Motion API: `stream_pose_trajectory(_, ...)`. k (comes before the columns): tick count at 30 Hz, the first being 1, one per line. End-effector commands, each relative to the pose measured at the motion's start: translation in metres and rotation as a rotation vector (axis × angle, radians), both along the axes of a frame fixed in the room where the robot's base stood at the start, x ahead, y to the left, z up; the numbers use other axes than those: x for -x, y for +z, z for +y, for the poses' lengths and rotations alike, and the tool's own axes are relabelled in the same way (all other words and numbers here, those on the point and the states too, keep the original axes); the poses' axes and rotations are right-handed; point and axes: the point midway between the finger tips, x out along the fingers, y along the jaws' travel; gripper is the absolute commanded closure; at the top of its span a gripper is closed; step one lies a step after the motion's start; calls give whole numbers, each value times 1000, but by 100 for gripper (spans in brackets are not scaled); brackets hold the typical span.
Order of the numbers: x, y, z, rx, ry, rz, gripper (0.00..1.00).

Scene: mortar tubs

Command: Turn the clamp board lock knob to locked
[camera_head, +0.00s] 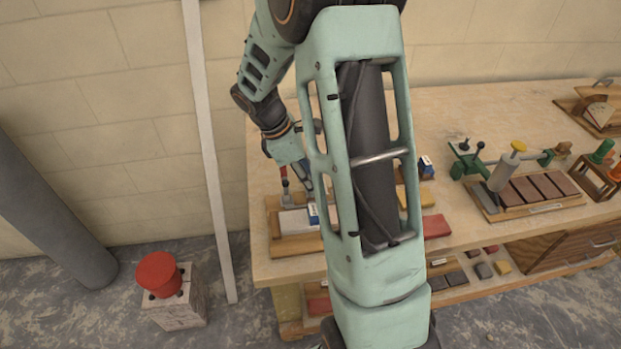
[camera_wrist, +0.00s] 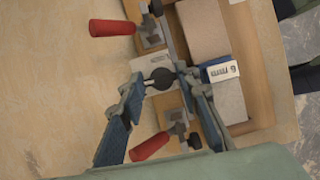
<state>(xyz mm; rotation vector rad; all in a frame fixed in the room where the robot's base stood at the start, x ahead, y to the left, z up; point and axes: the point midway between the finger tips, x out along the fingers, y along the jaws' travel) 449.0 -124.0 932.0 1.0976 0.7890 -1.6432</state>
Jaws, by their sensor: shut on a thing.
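The clamp board (camera_head: 292,246) lies at the left end of the workbench, partly hidden behind my arm in the head view. In the wrist view the board (camera_wrist: 262,70) carries a pale block (camera_wrist: 202,35) and two toggle clamps with red handles, one at the top (camera_wrist: 112,28) and one at the bottom (camera_wrist: 150,147). The dark round lock knob (camera_wrist: 161,77) sits on a light plate between them. My gripper (camera_wrist: 163,79) is shut on the knob, with a blue fingertip on each side. Which setting the knob points to cannot be read.
A blue-and-white label block (camera_wrist: 222,72) marked 6 lies across the pale block, close to my right finger. Bare bench (camera_wrist: 55,80) lies left of the board. Another fixture with green clamps (camera_head: 530,195) stands right. A red-topped block (camera_head: 160,274) stands on the floor.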

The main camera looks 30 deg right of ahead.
Motion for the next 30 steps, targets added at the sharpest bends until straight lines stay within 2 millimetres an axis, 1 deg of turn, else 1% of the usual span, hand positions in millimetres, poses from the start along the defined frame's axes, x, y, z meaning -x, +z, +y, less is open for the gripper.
stream_pose_trajectory(8,-2,2,0,0,-173,1,94)
stream_pose_trajectory(30,-5,1,-4,-1,-874,-1,94)
